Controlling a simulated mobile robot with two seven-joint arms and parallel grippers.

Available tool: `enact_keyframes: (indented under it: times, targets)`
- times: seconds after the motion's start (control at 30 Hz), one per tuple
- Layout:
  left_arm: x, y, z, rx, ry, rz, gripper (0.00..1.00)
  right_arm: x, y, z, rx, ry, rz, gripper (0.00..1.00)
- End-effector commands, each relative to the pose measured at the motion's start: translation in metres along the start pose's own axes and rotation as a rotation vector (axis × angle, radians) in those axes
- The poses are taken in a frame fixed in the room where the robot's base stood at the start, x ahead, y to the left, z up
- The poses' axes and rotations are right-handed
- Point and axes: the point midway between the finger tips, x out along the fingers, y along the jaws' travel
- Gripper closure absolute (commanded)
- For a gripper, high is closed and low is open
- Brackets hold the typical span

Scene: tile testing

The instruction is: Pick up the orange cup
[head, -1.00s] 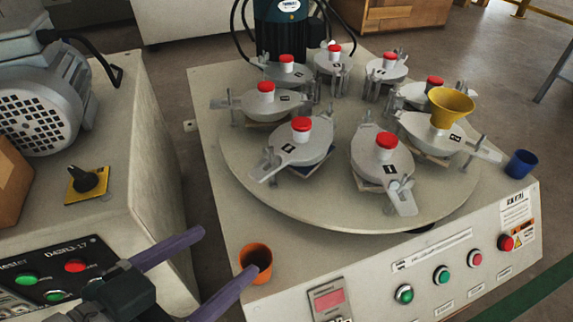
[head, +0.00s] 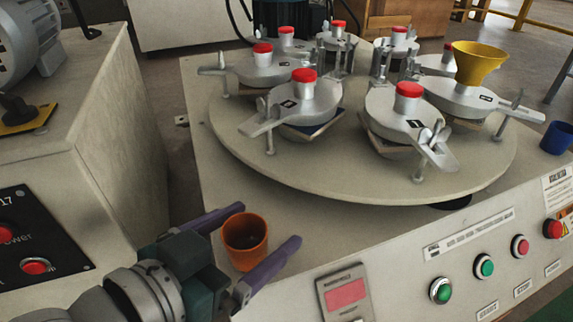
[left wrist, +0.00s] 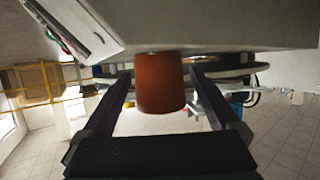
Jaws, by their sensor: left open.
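The orange cup (head: 246,240) stands upright on the front left part of the machine's top, near its edge. My left gripper (head: 270,226) is open, with one purple finger on each side of the cup. In the left wrist view the cup (left wrist: 160,84) shows between the two fingers (left wrist: 160,92), with gaps on both sides. My right gripper is in neither view.
A round turntable (head: 300,178) with several red-capped metal units and a yellow funnel (head: 478,62) lies behind the cup. A blue cup (head: 556,138) stands at the right. Buttons and a display (head: 347,293) are on the sloped front panel. Another machine (head: 110,120) stands at the left.

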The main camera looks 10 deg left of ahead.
Motion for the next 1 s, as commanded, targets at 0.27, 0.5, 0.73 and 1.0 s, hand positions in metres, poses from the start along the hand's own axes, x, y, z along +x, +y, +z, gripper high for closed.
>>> enact_keyframes:
  times: [0.27, 0.5, 0.73, 1.0]
  targets:
    - [0.0158, -0.0002, -0.0002, -0.001, -0.001, 0.000, 0.04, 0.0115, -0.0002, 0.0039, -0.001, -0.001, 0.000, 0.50]
    - [0.0153, -0.0003, -0.0001, -0.001, -0.001, 0.000, 0.20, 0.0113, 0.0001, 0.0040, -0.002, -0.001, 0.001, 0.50]
    - [0.0152, -0.0003, 0.0001, -0.001, -0.001, 0.000, 0.46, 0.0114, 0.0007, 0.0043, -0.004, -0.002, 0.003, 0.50]
    - [0.0152, -0.0004, 0.0002, 0.000, -0.001, 0.000, 0.76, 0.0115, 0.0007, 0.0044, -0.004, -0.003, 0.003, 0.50]
